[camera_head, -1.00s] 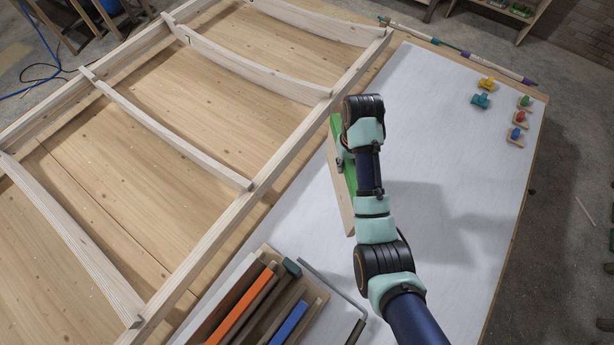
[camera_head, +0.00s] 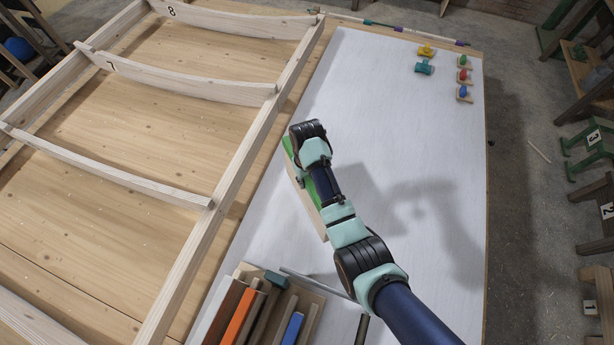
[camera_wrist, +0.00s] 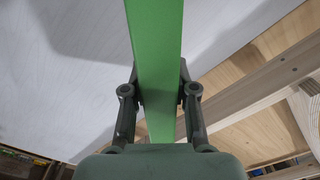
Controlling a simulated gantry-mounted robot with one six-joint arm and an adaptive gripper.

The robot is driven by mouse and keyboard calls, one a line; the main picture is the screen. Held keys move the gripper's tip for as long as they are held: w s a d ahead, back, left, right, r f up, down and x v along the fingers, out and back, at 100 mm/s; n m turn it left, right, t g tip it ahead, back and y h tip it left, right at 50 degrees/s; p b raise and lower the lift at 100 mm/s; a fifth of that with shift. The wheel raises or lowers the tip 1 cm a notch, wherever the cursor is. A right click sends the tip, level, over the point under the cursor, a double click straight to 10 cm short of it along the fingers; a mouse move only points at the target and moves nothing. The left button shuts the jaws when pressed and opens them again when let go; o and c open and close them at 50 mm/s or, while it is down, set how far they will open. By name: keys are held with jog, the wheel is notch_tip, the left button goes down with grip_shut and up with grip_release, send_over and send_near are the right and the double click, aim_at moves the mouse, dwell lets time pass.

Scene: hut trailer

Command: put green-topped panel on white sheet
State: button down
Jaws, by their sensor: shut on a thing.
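The green-topped panel (camera_head: 303,193) is a long wooden board with a green upper edge, seen in the head view on the left part of the white sheet. In the wrist view its green top (camera_wrist: 154,50) runs between the two fingers. My gripper (camera_wrist: 157,92) is shut on it, one finger on each side. The white sheet (camera_head: 400,130) lies flat on the table under the arm. In the head view my arm hides part of the panel and the fingers. I cannot tell whether the panel's lower edge touches the sheet.
A wooden rack (camera_head: 315,300) holds several panels, among them orange (camera_head: 238,316) and blue (camera_head: 292,329) ones, at the front. A wooden ladder-like frame (camera_head: 230,170) lies to the left. Small coloured pieces (camera_head: 425,58) stand at the sheet's far right. The sheet's middle right is clear.

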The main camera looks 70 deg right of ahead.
jog(key=shift+f+b, duration=0.3)
jog(key=shift+f, duration=1.85)
jog(key=c, duration=0.9)
grip_release()
notch_tip(320, 180, up, 12)
jog(key=shift+r+p, duration=0.15)
jog(key=shift+p, duration=0.65)
